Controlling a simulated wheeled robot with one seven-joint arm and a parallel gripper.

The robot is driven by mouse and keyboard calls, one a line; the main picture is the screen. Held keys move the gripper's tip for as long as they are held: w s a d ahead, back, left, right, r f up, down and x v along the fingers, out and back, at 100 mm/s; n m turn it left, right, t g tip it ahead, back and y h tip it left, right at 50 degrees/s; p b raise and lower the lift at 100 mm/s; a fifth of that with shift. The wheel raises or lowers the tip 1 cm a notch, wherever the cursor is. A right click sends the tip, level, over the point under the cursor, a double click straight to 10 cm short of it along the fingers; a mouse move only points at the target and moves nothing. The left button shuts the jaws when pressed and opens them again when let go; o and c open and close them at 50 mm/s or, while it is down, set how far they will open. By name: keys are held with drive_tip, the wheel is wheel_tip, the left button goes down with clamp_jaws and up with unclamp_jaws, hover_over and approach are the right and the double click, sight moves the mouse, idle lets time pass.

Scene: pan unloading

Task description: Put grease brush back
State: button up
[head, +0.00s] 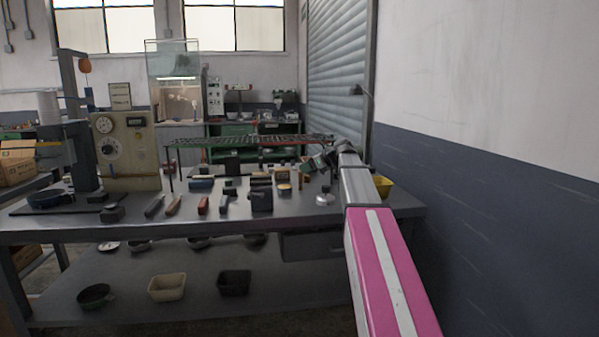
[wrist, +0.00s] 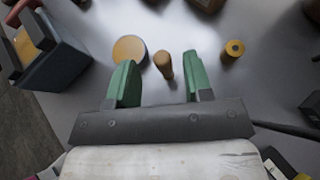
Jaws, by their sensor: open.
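In the wrist view my gripper (wrist: 160,62) has two green fingers, spread apart and empty. A small brown wooden-looking piece with a rounded end (wrist: 164,64), possibly the grease brush's handle, shows between the fingers; no finger is seen touching it. I cannot tell for certain that it is the brush, as no bristles show. In the head view my gripper (head: 318,161) is at the far end of my pink and grey arm, over the right part of the workbench (head: 180,222); its fingers are hard to make out there.
A tan-topped disc (wrist: 128,48) is just left of the brown piece, and a tan cylinder with a hole (wrist: 234,47) to its right. A dark blue-grey box (wrist: 50,70) is at the left. Several tools crowd the bench; a yellow bin (head: 383,186) stands at its right end.

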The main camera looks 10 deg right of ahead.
drive_tip(key=v, duration=0.6)
drive_tip(key=shift+d, duration=0.15)
drive_tip(key=shift+s, duration=0.1)
idle(1.7)
